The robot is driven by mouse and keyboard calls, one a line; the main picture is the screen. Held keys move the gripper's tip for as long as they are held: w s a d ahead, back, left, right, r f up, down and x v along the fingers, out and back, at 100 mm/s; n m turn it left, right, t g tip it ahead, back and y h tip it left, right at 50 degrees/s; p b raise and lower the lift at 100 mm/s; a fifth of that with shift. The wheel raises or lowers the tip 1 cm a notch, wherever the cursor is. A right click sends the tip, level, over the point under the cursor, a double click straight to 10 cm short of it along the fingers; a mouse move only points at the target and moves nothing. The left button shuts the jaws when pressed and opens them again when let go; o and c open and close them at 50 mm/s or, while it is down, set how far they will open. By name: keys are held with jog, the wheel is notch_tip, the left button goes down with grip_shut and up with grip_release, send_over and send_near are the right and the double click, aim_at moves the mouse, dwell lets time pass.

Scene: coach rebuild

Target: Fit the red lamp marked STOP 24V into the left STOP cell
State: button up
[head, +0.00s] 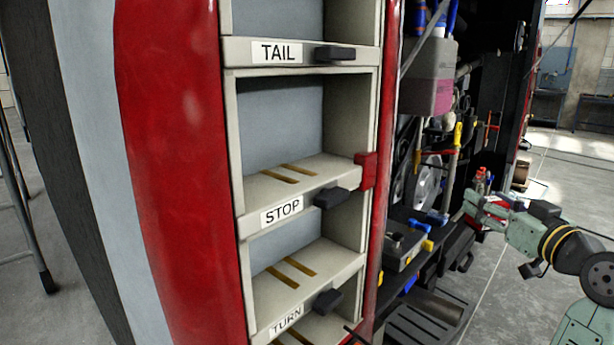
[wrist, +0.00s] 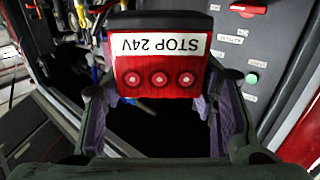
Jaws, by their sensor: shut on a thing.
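The red lamp (wrist: 160,78) with a white STOP 24V label shows in the wrist view, its text upside down, with several round red lenses and a black back part. My gripper (wrist: 160,100) is shut on it, one purple-padded finger at each side. In the head view my gripper (head: 480,205) is at the right, well away from the rack, with a small red bit of the lamp (head: 481,178) showing. The STOP cell (head: 285,120) is empty, with two yellow strips on its floor. A STOP label and a dark latch (head: 332,197) are on its front edge.
The TAIL cell (head: 275,15) is above and the TURN cell (head: 290,270) below. A red block (head: 366,170) sits on the right post beside the STOP cell. Tools and a bottle (head: 432,75) crowd the bay between rack and gripper.

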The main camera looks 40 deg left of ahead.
aim_at(270, 131)
jog(key=s+a+r+n+g+y, duration=0.3)
jog(key=s+a+r+n+g, duration=0.15)
jog(key=s+r, duration=0.8)
jog(key=s+a+r+n+g+b, duration=0.1)
jog(key=s+a+r+g, duration=0.15)
jog(key=s, duration=0.75)
jog(key=s+a+r+n+g+y, duration=0.1)
jog(key=s+r, duration=0.2)
jog(key=s, duration=0.7)
jog(key=s+a+r+n+g+b, duration=0.1)
jog(key=s+a+r+g, duration=0.15)
jog(key=s, duration=0.75)
jog(key=w+a+p, duration=0.1)
jog(key=w+a, duration=0.2)
jog(key=w+a+p, duration=0.2)
jog(key=w+a, duration=0.1)
jog(key=a, duration=0.1)
jog(key=w+a+f+p, duration=0.1)
jog(key=w+a, duration=0.3)
jog(key=shift+w, duration=0.1)
jog(key=f, duration=0.1)
jog(key=f+p, duration=0.1)
jog(key=f, duration=0.1)
jog(key=shift+w+a+t, duration=0.2)
jog(key=shift+a+t, duration=0.05)
jog(key=shift+f, duration=0.3)
jog(key=shift+f, duration=0.1)
jog(key=shift+f, duration=0.15)
jog(key=o, duration=1.2)
